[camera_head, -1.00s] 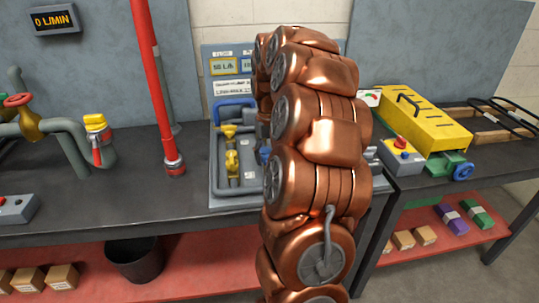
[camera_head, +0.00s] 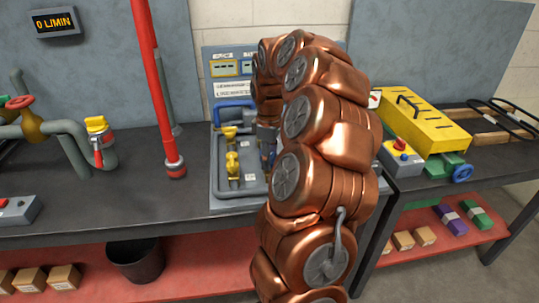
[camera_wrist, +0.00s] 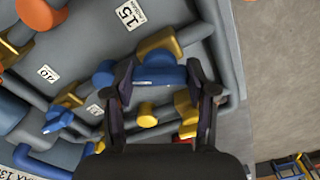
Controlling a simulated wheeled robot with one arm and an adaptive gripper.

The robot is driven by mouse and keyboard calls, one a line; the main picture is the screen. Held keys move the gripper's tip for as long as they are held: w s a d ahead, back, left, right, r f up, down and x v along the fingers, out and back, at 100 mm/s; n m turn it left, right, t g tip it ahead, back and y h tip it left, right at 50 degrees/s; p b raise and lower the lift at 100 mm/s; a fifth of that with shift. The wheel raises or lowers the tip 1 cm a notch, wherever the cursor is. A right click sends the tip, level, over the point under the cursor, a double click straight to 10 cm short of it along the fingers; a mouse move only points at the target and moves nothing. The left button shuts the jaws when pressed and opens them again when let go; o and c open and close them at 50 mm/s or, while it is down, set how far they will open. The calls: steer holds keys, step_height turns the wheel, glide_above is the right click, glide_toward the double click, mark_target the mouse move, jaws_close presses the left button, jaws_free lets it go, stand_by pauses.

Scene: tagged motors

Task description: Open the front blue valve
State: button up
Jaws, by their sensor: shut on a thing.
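The blue valve handle (camera_wrist: 160,76) lies between the two fingers of my gripper (camera_wrist: 162,82) in the wrist view, and the gripper is shut on it. The handle sits by a yellow valve body (camera_wrist: 160,42) on the grey pipe panel. A second blue handle (camera_wrist: 60,118) lies to the left in that view, apart from my fingers. In the head view the panel (camera_head: 225,203) stands on the dark bench. My arm hides its right part, and the gripped handle cannot be made out clearly there.
Yellow valves (camera_head: 232,165) and a blue pipe (camera_head: 235,103) are on the panel close to my arm. A red pole (camera_head: 150,80) rises left of it. A yellow box (camera_head: 425,118) stands to the right. The flow display (camera_head: 53,22) reads 0 L/MIN.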

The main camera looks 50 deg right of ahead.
steer(key=n+p, duration=0.1)
steer(key=n, duration=0.4)
steer(key=shift+a, duration=0.1)
steer(key=shift+n+p, duration=0.3)
stand_by(0.4)
steer(key=o, duration=1.2)
steer(key=shift+c, duration=0.2)
step_height(320, 180, up, 12)
